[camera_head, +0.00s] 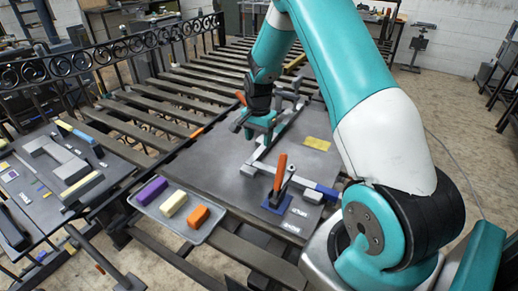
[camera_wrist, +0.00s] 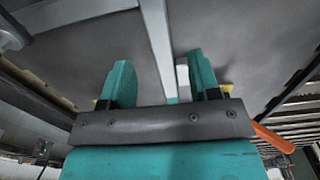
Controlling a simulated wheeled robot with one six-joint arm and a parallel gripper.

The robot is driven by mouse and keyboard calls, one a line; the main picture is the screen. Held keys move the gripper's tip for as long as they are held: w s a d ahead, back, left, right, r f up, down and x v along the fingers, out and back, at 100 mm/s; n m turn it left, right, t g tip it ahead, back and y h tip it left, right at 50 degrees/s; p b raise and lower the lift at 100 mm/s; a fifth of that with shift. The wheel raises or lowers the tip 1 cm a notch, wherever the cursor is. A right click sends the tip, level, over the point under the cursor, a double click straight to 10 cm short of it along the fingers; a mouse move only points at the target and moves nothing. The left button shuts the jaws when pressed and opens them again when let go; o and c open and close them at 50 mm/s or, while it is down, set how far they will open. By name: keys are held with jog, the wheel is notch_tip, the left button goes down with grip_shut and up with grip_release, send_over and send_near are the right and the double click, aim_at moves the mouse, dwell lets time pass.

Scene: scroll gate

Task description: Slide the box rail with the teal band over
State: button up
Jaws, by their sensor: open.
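My gripper (camera_head: 262,125) is over the dark plate (camera_head: 215,155) in the head view, at the long light grey box rail (camera_head: 264,151). In the wrist view my gripper (camera_wrist: 160,85) is open. Its two teal fingers stand apart, with the grey rail (camera_wrist: 157,40) running between them. A small teal patch shows low on the rail between the fingers; I cannot tell if it is the band. A second grey rail (camera_head: 300,181) runs right toward the front and has a blue end. Whether the fingers touch the rail cannot be told.
A toggle clamp with an orange handle (camera_head: 280,172) stands on a blue base (camera_head: 276,206) near the plate's front. A metal tray (camera_head: 215,230) holds purple, yellow and orange blocks. A yellow patch (camera_head: 317,143) lies on the plate. A side table (camera_head: 115,175) stands left. Black railing runs behind.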

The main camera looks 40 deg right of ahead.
aim_at(259, 152)
notch_tip(259, 152, down, 6)
jog(key=shift+p, duration=0.4)
grip_shut()
